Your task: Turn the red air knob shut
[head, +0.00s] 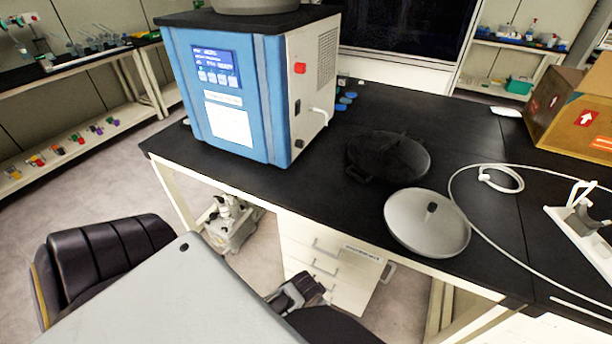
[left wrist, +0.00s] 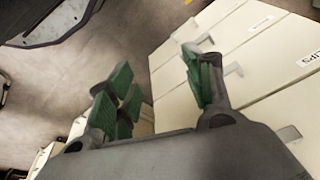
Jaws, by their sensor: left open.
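The freeze dryer (head: 228,85) is a blue and white box standing on the black bench. The red air knob (head: 300,68) is on its white right-hand side panel, near the upper front edge. My left gripper (head: 300,288) is low in the head view, in front of the drawers and well below the knob, partly hidden by my grey arm. In the left wrist view my left gripper (left wrist: 160,85) has its green-padded fingers spread with nothing between them. The knob is not in the left wrist view. My right gripper does not show.
The black bench (head: 460,135) holds a dark round item (head: 390,155), a grey round lid (head: 427,222), a white hose (head: 465,225) and a cardboard box (head: 575,115). White drawers (head: 325,265) stand under it. A dark chair (head: 110,260) is at the left.

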